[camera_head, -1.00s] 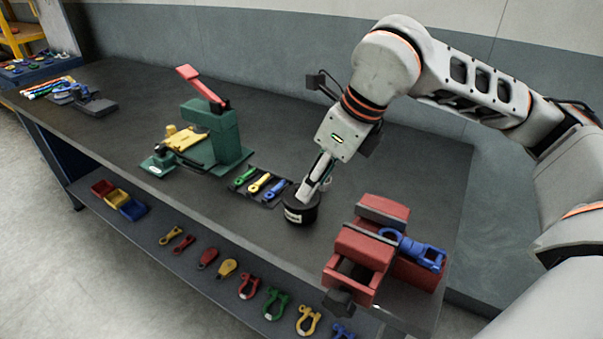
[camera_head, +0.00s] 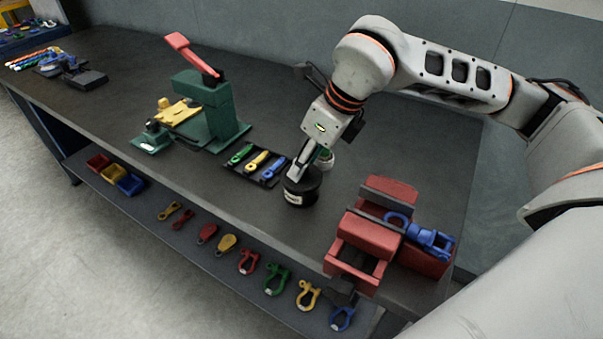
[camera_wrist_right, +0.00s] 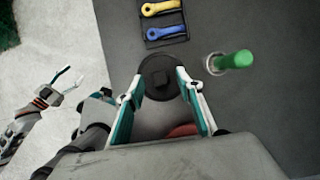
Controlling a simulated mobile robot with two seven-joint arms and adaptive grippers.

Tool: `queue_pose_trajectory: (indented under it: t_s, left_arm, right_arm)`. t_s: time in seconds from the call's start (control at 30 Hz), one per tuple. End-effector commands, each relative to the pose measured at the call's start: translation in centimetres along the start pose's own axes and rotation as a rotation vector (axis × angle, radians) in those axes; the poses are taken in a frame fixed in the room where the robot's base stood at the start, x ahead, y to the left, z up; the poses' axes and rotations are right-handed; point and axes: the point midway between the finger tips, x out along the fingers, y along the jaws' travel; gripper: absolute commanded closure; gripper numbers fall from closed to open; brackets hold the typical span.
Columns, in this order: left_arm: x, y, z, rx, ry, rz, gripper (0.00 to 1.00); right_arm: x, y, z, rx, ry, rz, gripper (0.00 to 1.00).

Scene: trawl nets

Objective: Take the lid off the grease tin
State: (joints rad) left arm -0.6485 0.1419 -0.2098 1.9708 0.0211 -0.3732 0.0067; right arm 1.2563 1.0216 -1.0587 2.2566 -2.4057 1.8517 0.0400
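The grease tin (camera_head: 301,196) is a short, dark round tin with a pale label, standing upright on the bench near its front edge. Its dark round lid with a small raised knob (camera_wrist_right: 157,77) shows from above in the right wrist view. My right gripper (camera_head: 302,172) points down at the tin's top. In the right wrist view its teal-lined fingers (camera_wrist_right: 160,77) are spread on either side of the lid; I cannot tell whether they touch it. My left gripper (camera_wrist_right: 76,74) is open and empty at the left of the wrist view, away from the bench.
A tray of coloured tools (camera_head: 256,164) lies just left of the tin. A green-handled item (camera_wrist_right: 236,60) stands close by on the other side. A red vise (camera_head: 365,235) with a blue shackle is at right, a green press (camera_head: 210,108) at left. Bench behind is clear.

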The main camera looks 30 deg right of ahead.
Motion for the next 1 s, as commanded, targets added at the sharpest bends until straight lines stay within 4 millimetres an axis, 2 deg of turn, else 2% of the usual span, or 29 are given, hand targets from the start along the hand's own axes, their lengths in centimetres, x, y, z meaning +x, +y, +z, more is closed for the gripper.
queue_pose_trajectory:
  t_s: [0.1,0.3,0.43,0.47,0.83,1.0]
  left_arm:
    - [0.1,-0.1,-0.1,0.0,0.003,-0.001,0.45]
    - [0.1,-0.1,-0.4,0.0,0.007,-0.002,0.45]
    - [0.1,-0.1,-0.4,-0.001,0.008,-0.002,0.45]
    - [0.1,-0.1,-0.4,-0.001,0.008,-0.002,0.45]
    - [0.1,-0.1,-0.4,-0.002,0.008,-0.002,0.45]
    - [0.1,-0.1,-0.6,-0.002,0.009,-0.002,0.45]
  right_arm:
    - [1.1,0.0,-0.1,0.0,0.001,0.0,0.64]
    - [1.1,0.0,0.0,0.0,-0.001,-0.001,0.64]
    - [1.1,0.0,0.0,0.0,-0.001,-0.001,0.98]
    - [1.1,0.0,0.0,0.0,0.0,-0.001,1.0]
    - [0.9,0.0,0.1,0.0,-0.001,-0.001,1.0]
    - [-0.1,-0.1,0.6,0.0,-0.004,-0.002,1.0]
